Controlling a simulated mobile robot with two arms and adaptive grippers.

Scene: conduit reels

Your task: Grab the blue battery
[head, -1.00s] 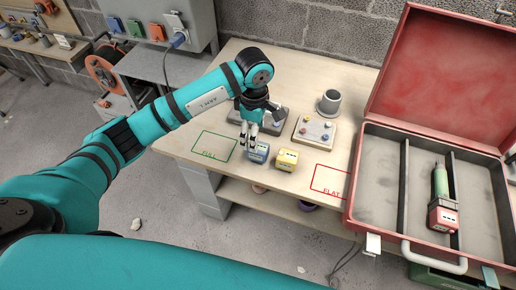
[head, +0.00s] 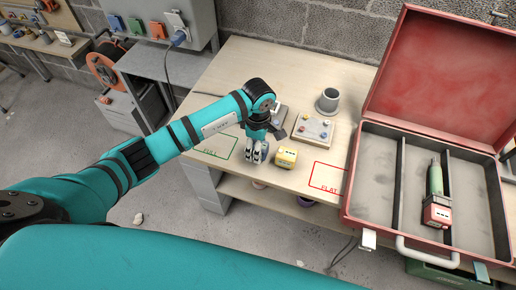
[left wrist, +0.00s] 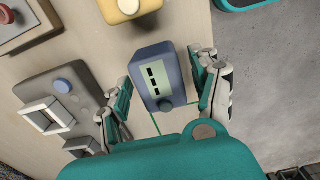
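The blue battery (left wrist: 163,88), a small block with a pale panel with dark bars and a round knob, stands on the table in the left wrist view. My left gripper (left wrist: 160,72) has one finger on each side of it, with narrow gaps showing, so it looks open around the battery. In the head view my left gripper (head: 257,158) is low at the table's front edge and hides most of the battery. My right gripper is not in view.
A yellow battery (head: 286,158) stands just right of the gripper. A knobbed board (head: 314,131) and a grey cup (head: 328,101) are behind it. A green outlined area (head: 222,147) lies left, a red one (head: 327,178) right. An open red case (head: 375,212) holds a red-and-green tool (head: 437,205).

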